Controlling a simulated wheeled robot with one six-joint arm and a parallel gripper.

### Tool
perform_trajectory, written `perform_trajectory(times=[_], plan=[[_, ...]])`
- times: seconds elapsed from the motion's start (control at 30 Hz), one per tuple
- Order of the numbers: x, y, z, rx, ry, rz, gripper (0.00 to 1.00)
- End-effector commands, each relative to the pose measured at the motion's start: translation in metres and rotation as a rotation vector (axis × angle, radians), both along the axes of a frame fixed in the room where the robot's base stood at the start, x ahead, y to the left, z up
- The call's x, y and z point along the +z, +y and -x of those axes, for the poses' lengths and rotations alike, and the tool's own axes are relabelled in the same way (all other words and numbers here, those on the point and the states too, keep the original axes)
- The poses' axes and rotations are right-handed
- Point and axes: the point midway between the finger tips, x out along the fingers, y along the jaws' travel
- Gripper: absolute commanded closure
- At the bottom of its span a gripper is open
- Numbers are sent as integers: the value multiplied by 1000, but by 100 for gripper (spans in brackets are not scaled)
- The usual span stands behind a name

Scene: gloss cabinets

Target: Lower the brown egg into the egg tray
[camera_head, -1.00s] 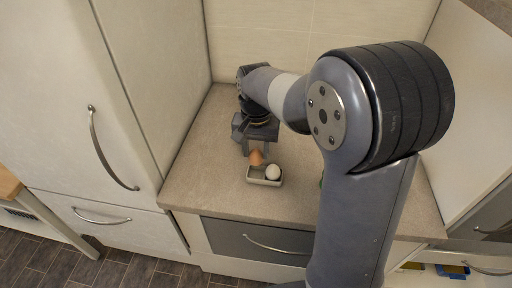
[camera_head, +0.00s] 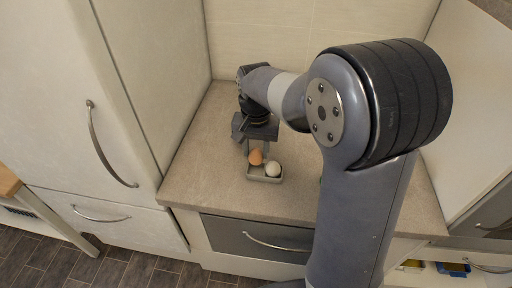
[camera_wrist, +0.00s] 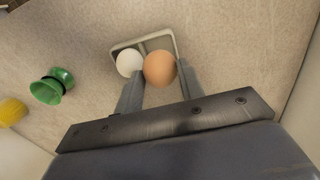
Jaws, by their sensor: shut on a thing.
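The brown egg (camera_wrist: 160,69) is held between the two fingers of my gripper (camera_wrist: 160,82). In the head view the brown egg (camera_head: 256,157) is at the left back part of the egg tray (camera_head: 265,179), below my gripper (camera_head: 257,146). The tray is small, pale and open-topped; its rim also shows in the wrist view (camera_wrist: 146,39). A white egg (camera_head: 273,169) sits in the tray's right part, and it shows beside the brown egg in the wrist view (camera_wrist: 129,62). I cannot tell whether the brown egg touches the tray floor.
In the wrist view a green cup-like object (camera_wrist: 52,87) and a yellow object (camera_wrist: 12,111) stand on the counter left of the tray. The counter (camera_head: 200,165) is bare left of the tray. A tall cabinet (camera_head: 158,90) borders it on the left.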

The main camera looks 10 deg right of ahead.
Motion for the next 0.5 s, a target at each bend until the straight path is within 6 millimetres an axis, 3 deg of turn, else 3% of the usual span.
perform_trajectory(times=[0.5], plan=[[-8, 0, 0, 0, 0, 0, 72]])
